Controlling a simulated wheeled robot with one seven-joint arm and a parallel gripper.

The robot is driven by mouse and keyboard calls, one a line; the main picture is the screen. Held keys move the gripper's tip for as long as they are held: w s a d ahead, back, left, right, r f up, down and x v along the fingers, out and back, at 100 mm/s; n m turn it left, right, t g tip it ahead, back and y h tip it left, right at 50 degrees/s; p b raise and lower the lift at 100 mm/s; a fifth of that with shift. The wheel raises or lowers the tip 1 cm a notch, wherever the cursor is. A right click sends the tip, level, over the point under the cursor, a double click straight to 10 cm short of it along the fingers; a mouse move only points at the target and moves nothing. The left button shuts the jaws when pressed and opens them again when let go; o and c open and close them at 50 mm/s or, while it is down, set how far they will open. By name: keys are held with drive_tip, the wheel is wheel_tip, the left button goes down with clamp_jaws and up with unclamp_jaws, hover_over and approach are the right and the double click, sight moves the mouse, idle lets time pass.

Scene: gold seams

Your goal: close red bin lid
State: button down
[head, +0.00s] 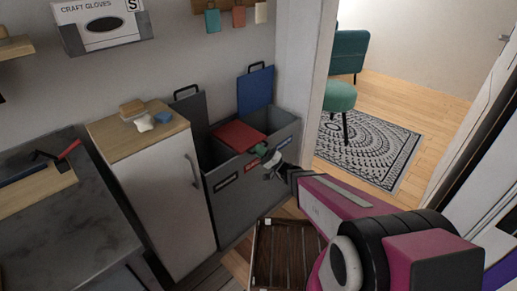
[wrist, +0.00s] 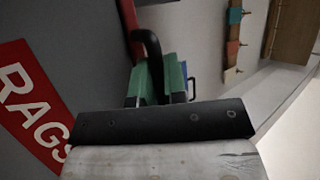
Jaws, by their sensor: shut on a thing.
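The red bin lid (head: 239,136) lies low and nearly flat over the middle compartment of the grey bin unit (head: 237,198). I cannot tell whether it rests fully on the rim. My gripper (head: 262,151) is at the lid's front edge. In the wrist view, its green fingers (wrist: 160,82) are shut on the black lid handle (wrist: 151,47), with the red lid's edge (wrist: 132,25) beyond. The red RAGS label (wrist: 32,98) is on the bin's front at the left of the wrist view. The fingers partly hide the handle.
The blue lid (head: 256,90) stands upright on the right and a dark lid (head: 190,115) stands open on the left. A white cabinet (head: 160,190) with soap-like items on top adjoins the bins. A slatted wooden crate (head: 287,252) is on the floor in front. A doorway is at right.

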drive_tip(key=shift+a+f, duration=0.1)
drive_tip(key=shift+f, duration=0.2)
drive_tip(key=c, duration=1.5)
unclamp_jaws()
drive_tip(key=shift+o, duration=0.2)
drive_tip(key=v, duration=1)
drive_tip(key=shift+d, duration=0.45)
drive_tip(key=shift+s, duration=0.15)
